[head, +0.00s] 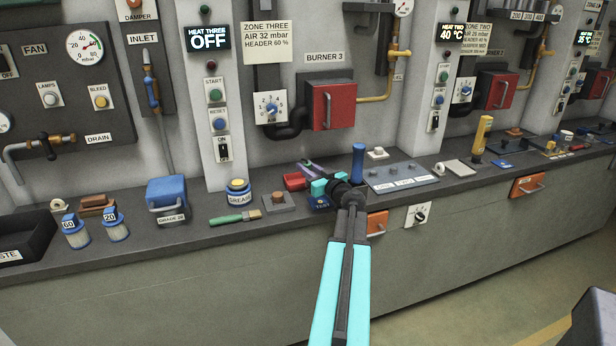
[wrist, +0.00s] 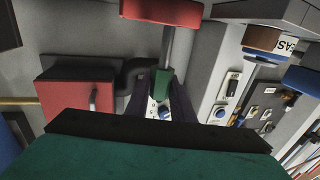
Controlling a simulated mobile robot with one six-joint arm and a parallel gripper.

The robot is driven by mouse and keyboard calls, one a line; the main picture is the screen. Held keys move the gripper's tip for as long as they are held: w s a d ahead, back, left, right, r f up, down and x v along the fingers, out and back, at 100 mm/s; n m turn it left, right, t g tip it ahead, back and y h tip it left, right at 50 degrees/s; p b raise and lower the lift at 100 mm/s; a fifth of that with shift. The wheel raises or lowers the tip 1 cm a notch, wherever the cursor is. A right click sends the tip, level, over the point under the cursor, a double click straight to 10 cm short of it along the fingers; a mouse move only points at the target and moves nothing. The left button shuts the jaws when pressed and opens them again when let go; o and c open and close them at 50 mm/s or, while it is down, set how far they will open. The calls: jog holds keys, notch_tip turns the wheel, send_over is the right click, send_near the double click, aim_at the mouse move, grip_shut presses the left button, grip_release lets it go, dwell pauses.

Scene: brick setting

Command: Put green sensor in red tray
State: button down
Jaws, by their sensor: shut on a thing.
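In the wrist view my gripper (wrist: 162,88) is shut on the green sensor (wrist: 162,80), a small dark green block between the two dark fingers. In the head view my gripper (head: 307,168) reaches left over the counter toward the wall; the sensor is too small there to make out clearly. The small red tray (head: 293,181) is on the counter, just below and left of the fingers. In the upside-down wrist view, a red form (wrist: 165,12), apparently the tray, shows at the top. A grey rod shows between it and the sensor; I cannot tell whether they touch.
A blue upright handle (head: 358,163) stands right of my gripper, beside a grey panel (head: 400,177). A brown block (head: 278,201), a green brush (head: 234,218) and the grease jar (head: 238,191) lie to the left. The red burner box (head: 333,104) juts from the wall above.

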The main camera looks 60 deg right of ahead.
jog(key=shift+f+p, duration=0.65)
jog(key=shift+f, duration=1.05)
jog(key=shift+f+b, duration=0.2)
jog(key=shift+b, duration=0.2)
jog(key=c, duration=1.5)
grip_release()
jog(key=shift+c, duration=0.2)
jog(key=shift+r+p, duration=0.25)
jog(key=shift+p, duration=0.3)
jog(key=b+v, duration=0.1)
jog(key=v, duration=0.4)
jog(key=b+v, duration=0.2)
jog(key=v, duration=0.3)
jog(key=shift+s+a+f, duration=0.15)
jog(key=shift+s+f, duration=0.05)
jog(key=shift+b+v, duration=0.3)
jog(key=shift+v, duration=0.5)
jog(key=shift+r, duration=0.1)
